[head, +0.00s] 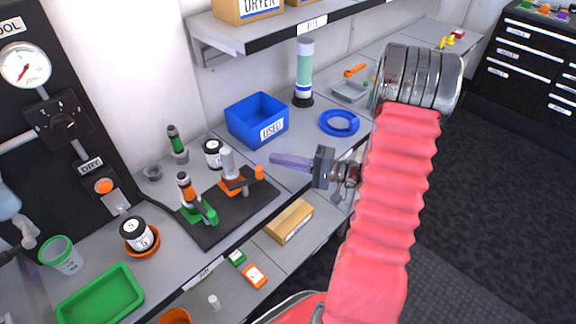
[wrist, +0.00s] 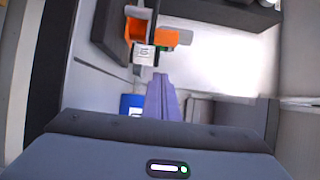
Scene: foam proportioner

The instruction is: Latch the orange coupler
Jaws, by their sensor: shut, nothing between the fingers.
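The orange coupler (head: 232,187) stands on a dark mat (head: 212,232) on the bench, with a grey upright cylinder and a dark lever reaching right to an orange tip (head: 259,172). In the wrist view the orange coupler (wrist: 170,38) is at the top, beyond my fingertips, with a white tag on it. My gripper (head: 273,159) is to the right of the coupler, its purple fingers pointing left toward it. It also shows in the wrist view (wrist: 160,78). The fingers are shut and empty, apart from the coupler. I cannot tell whether the lever is latched.
A green coupler (head: 197,214) stands beside it on the mat's left. A blue bin marked USED (head: 257,122) and a white jar (head: 212,150) are behind. A cardboard box (head: 290,221) is on the lower shelf.

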